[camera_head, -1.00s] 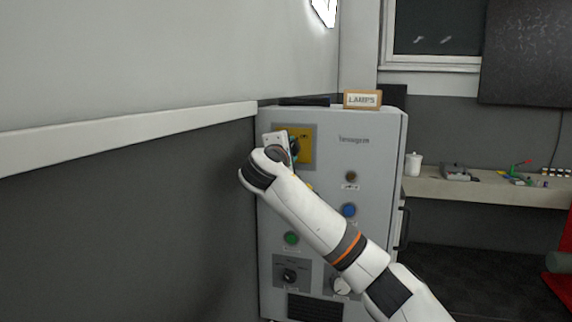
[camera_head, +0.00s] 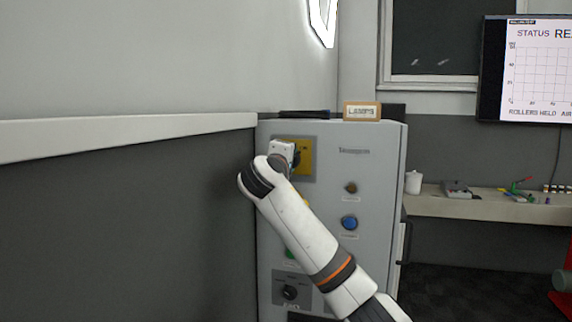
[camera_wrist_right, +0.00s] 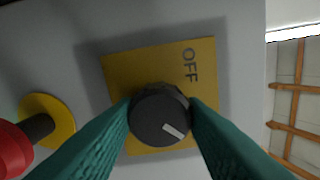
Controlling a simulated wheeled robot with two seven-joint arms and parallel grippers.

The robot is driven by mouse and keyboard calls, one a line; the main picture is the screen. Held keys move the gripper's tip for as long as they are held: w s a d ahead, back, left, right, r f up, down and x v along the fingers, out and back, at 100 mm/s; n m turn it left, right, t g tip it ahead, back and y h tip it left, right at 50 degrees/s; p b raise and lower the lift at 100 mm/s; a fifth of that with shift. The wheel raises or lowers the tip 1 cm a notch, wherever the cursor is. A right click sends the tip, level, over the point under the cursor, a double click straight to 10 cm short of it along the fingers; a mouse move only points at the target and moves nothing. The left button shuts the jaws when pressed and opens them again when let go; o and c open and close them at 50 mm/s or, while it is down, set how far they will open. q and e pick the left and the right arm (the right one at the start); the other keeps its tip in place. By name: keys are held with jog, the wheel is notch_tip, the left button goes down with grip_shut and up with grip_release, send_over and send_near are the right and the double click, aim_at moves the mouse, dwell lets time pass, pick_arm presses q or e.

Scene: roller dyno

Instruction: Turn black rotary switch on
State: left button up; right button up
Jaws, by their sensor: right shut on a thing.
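The black rotary switch (camera_wrist_right: 160,115) sits on a yellow plate marked OFF (camera_wrist_right: 185,85) in the right wrist view. Its white mark points to the lower right of that picture, away from the OFF label. My right gripper (camera_wrist_right: 160,112) is shut on the switch, with a teal finger on each side. In the head view the same yellow plate (camera_head: 306,152) is at the upper left of the grey cabinet (camera_head: 370,180), and my right gripper (camera_head: 292,157) partly hides the switch. My left gripper is not in view.
A red button with a yellow collar (camera_wrist_right: 48,115) is beside the plate. The cabinet also bears a blue button (camera_head: 349,222), a lower black knob (camera_head: 289,292) and a LAMPS sign (camera_head: 362,111) on top. A wall screen (camera_head: 535,70) is lit, showing STATUS text. A wall stands close on the left.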

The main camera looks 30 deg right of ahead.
jog(key=shift+r, duration=0.2)
jog(key=o, duration=1)
jog(key=shift+w+a+f, duration=0.1)
jog(key=shift+a, duration=0.05)
jog(key=shift+s+a+f+b, duration=0.15)
jog(key=shift+s+a+b, duration=0.1)
jog(key=shift+s+b, duration=0.05)
jog(key=b+v, duration=0.4)
jog(key=v, duration=0.7)
jog(key=shift+a+r+b, duration=0.2)
jog(key=shift+a+b, duration=0.05)
jog(key=shift+b, duration=0.1)
jog(key=shift+w+f, duration=0.1)
